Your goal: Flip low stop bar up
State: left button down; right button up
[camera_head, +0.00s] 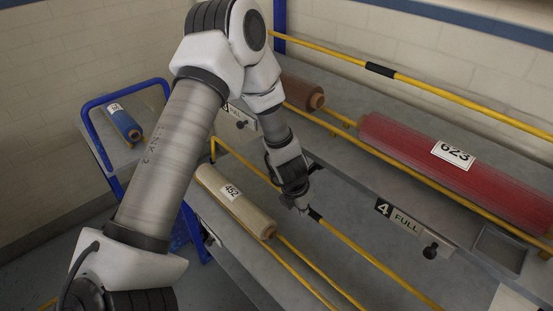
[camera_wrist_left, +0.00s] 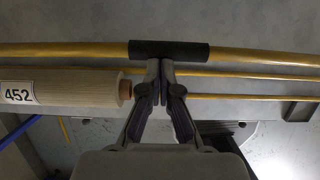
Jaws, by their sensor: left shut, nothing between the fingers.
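In the left wrist view the black sleeve (camera_wrist_left: 168,50) lies across the picture, just beyond my fingertips. My left gripper (camera_head: 303,208) is shut and empty, with its tips right at the sleeve; the left wrist view also shows the closed fingers (camera_wrist_left: 160,66). I cannot tell whether the tips touch the sleeve. My right gripper is not in view.
A cream roll labelled 452 (camera_head: 236,203) lies beside the bar on lower rails. A red roll labelled 623 (camera_head: 455,160) and a brown roll (camera_head: 302,92) lie on the upper shelf. An upper yellow bar (camera_head: 460,101) crosses behind. A blue cart (camera_head: 100,137) stands left.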

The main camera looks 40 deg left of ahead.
pick_arm(q)
jog(key=shift+w+r, duration=0.1)
jog(key=shift+w, duration=0.45)
jog(key=s+a+r, duration=0.1)
jog(key=s+r, duration=0.1)
jog(key=s, duration=1.1)
jog(key=shift+r, duration=0.4)
jog(key=shift+f, duration=0.1)
